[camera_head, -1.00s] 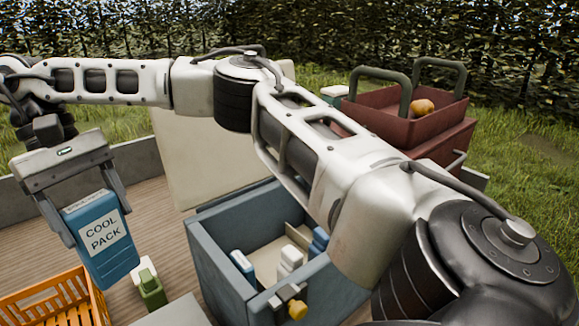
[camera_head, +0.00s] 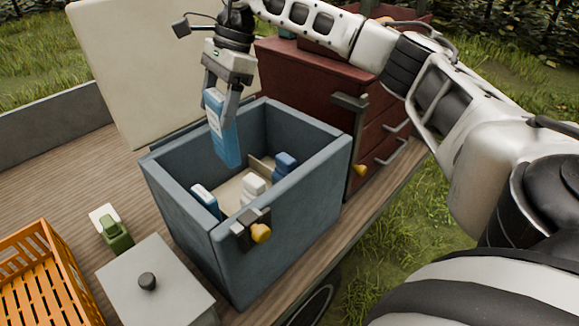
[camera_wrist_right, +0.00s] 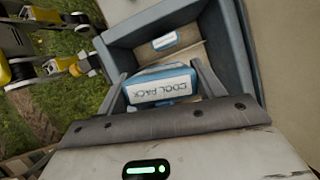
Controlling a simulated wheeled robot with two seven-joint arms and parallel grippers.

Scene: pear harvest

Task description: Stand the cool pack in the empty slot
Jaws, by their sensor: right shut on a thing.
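The cool pack (camera_head: 225,140) is a blue block with a white label, held nearly upright. My right gripper (camera_head: 219,96) is shut on its upper end. The pack's lower end hangs in the opening of the blue-grey box (camera_head: 245,275), near the back left; whether it touches anything inside cannot be told. In the box are a blue-and-white pack (camera_head: 205,200) at the left, white items (camera_head: 254,187) and a blue item (camera_head: 286,162). The empty slot cannot be made out clearly. The right wrist view shows the held pack's lettered end (camera_wrist_right: 160,86) between the fingers. My left gripper is out of view.
A pale raised panel (camera_head: 150,75) stands behind the box. A dark red drawer cabinet (camera_head: 310,85) is close on its right. A grey knobbed lid (camera_head: 155,282), a green item (camera_head: 116,234) and an orange crate (camera_head: 45,275) are at the left. Wooden deck between is clear.

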